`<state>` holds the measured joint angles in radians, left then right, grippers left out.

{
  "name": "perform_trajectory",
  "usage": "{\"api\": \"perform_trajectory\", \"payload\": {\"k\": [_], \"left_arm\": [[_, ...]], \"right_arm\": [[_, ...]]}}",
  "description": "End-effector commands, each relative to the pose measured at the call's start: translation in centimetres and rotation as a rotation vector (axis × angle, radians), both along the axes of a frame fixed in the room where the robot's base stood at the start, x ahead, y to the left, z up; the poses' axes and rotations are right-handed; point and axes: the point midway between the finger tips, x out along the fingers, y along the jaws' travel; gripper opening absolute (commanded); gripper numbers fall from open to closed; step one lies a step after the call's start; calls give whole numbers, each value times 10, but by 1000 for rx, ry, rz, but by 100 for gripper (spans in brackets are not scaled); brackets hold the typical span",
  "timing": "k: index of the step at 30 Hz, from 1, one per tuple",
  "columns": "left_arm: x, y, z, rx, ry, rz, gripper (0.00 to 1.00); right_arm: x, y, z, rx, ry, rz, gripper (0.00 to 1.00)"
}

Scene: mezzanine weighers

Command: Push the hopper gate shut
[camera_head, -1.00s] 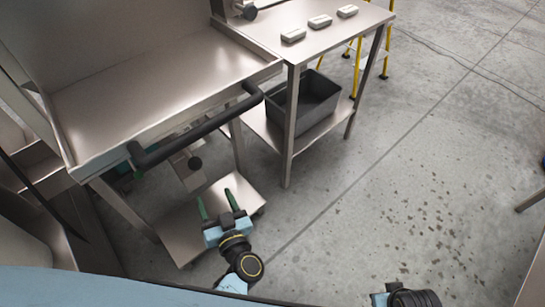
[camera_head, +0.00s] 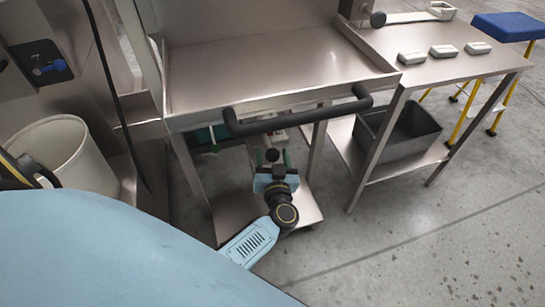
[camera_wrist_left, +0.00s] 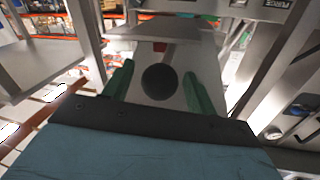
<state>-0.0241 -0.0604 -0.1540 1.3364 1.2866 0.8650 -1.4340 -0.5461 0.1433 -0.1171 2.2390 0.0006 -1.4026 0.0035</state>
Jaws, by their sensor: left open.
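The hopper gate shows in the left wrist view as a pale metal plate (camera_wrist_left: 190,44) with a round dark knob (camera_wrist_left: 160,82) on it. In the head view the knob (camera_head: 271,155) shows under the steel hopper tray (camera_head: 240,75), below its black bar handle (camera_head: 300,118). The plate is mostly hidden there by the bar and my wrist. My left gripper (camera_head: 275,162) is open just in front of the knob. In the left wrist view its green fingers (camera_wrist_left: 158,78) stand on either side of the knob. I cannot tell if they touch anything. My right gripper is not in view.
The black bar runs across the tray front above my left gripper. A steel table (camera_head: 470,66) with several small metal blocks stands to the right, a dark bin (camera_head: 408,150) below it. A white bucket (camera_head: 75,150) stands left. The floor at lower right is free.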

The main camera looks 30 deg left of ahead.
Motion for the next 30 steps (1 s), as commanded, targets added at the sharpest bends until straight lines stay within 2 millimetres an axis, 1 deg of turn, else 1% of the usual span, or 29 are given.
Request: {"api": "perform_trajectory", "payload": {"k": [3,10,11,21,24,28,30], "left_arm": [[3,2,0,1,1,0,57],[3,2,0,-1,1,-1,57],[3,2,0,-1,1,-1,56],[3,2,0,-1,1,-1,12],[3,2,0,-1,1,0,0],[6,5,0,1,1,0,0],[13,13,1,4,0,0,0]], "right_arm": [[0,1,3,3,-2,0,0],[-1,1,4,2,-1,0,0],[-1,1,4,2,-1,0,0],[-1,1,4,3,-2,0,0],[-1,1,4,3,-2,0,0],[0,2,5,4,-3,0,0],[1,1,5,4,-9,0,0]]}}
